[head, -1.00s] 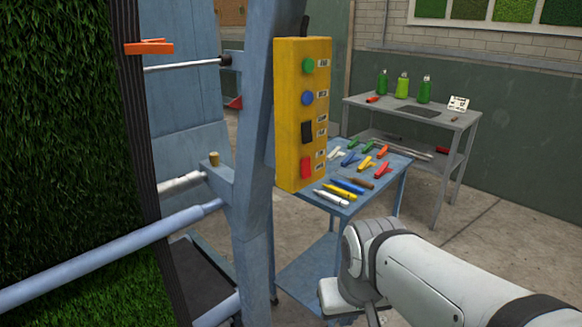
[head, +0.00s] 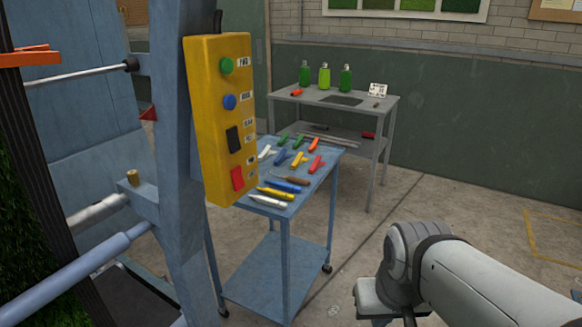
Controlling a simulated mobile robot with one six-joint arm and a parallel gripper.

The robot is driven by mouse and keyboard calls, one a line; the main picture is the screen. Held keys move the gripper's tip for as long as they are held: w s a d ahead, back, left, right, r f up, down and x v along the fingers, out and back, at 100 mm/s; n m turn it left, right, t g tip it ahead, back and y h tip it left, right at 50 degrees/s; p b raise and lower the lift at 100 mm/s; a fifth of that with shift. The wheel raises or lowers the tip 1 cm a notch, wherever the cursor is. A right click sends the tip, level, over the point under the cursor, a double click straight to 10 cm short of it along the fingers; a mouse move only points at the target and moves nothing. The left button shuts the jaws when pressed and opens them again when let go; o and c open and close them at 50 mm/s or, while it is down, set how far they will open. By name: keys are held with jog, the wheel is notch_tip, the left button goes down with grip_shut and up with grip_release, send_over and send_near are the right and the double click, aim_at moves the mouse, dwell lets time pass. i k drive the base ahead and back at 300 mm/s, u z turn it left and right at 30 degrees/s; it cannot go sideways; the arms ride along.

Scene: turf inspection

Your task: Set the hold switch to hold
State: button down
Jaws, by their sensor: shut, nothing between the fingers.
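A yellow control box (head: 221,170) hangs on the blue frame post, left of the middle. From top to bottom it has a green button (head: 226,66), a blue button (head: 229,102), a black switch (head: 233,139) and a red switch (head: 237,178). Small white labels sit beside them, too small to read, so I cannot tell which one is the hold switch or how it is set. My arm shows at the lower right, well apart from the box. My gripper's fingers are not in view.
A blue cart (head: 265,276) with pens and several coloured clips stands just behind and right of the box. A grey table (head: 385,101) with green bottles is farther back. The blue frame post (head: 178,230) and bars fill the left. Floor at right is open.

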aim_at(236, 176)
jog(key=u, duration=0.75)
